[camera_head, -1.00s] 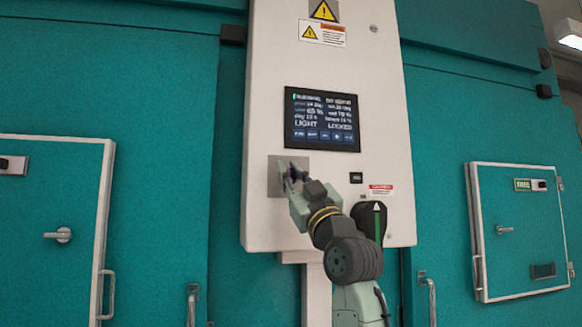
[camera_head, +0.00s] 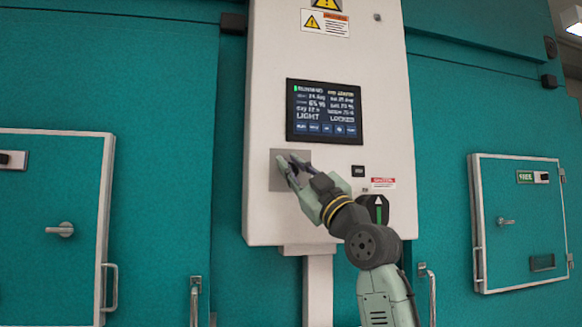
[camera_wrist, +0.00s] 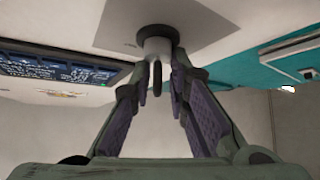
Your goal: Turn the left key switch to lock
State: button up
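The key switch (camera_wrist: 157,42) shows in the wrist view as a grey round barrel on a grey square plate (camera_wrist: 120,22), with a narrow dark key (camera_wrist: 157,78) sticking out of it. In the head view the plate (camera_head: 277,180) is at the lower left of the white control cabinet, and my gripper hides the switch. My gripper (camera_head: 297,168) is at the plate. In the wrist view my gripper (camera_wrist: 160,82) has its two fingers on either side of the key, with narrow gaps showing. I cannot tell whether a fingertip touches it.
A display (camera_head: 323,112) on the white cabinet (camera_head: 385,120) shows "LIGHT" and "LOCKED". A black rotary switch (camera_head: 375,207) with a green handle sits right of my gripper, partly behind my arm. Teal chamber doors (camera_head: 50,215) flank the cabinet.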

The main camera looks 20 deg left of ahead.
jog(key=shift+o, duration=1.3)
jog(key=shift+w+d, duration=0.3)
jog(key=shift+d, duration=0.05)
jog(key=shift+s+a+f, duration=0.1)
jog(key=shift+s+a, duration=0.05)
jog(key=shift+f, duration=0.15)
jog(key=v, duration=1.1)
jog(key=shift+d, duration=0.35)
jog(key=shift+s+f, duration=0.1)
jog(key=shift+f, duration=0.05)
